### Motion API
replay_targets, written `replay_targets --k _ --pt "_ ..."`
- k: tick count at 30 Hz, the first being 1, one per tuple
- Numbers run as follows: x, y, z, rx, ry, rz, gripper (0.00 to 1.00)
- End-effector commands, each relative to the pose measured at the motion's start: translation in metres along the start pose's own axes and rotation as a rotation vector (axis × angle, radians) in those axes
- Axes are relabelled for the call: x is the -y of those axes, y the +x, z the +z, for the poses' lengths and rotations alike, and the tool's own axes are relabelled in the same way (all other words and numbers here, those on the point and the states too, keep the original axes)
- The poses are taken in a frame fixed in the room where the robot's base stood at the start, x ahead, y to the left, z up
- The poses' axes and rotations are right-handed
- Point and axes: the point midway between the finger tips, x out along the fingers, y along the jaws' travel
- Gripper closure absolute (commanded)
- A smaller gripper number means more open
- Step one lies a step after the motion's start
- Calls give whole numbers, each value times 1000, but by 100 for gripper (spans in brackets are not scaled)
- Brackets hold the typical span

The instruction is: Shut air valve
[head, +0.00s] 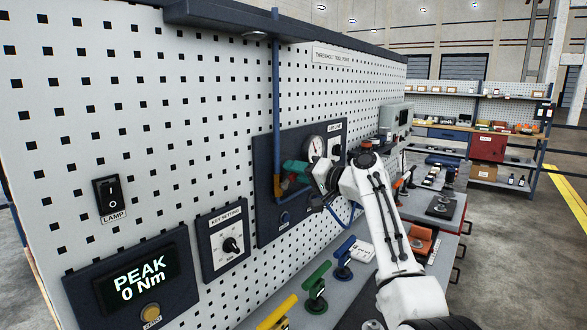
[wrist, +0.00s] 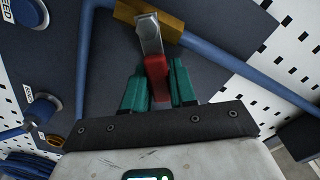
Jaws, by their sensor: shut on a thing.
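The air valve shows in the wrist view as a brass body (wrist: 172,30) on a blue pipe, with a flat metal lever (wrist: 150,35) ending in a red grip (wrist: 157,78). The lever lies across the pipe at a wide angle. My gripper (wrist: 155,88) has its green fingers shut on the red grip, one on each side. In the head view my gripper (head: 294,168) is at the dark air-line panel (head: 264,150), beside the blue pipe (head: 276,90). The lever is hidden there by my fingers and wrist.
A round gauge (head: 315,146) sits just right of my gripper. A blue button (head: 284,217) is below it. Yellow, green and blue T-handled tools (head: 318,287) stand on the bench below. Left are the key-setting dial (head: 230,245), peak display (head: 140,277) and lamp switch (head: 109,193).

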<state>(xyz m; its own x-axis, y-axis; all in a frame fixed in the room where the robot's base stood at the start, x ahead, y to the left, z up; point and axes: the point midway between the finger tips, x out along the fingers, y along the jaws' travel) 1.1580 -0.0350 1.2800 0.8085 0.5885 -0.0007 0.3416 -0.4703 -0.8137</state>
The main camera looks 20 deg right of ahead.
Motion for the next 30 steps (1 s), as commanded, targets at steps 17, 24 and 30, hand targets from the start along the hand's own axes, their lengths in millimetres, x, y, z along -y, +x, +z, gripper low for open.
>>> replay_targets --k 17,24,30 --pt "-23 0 4 -4 482 -1 100" --pt "-29 -1 6 -5 589 -1 100" --pt "-31 -1 7 -6 628 -1 100"
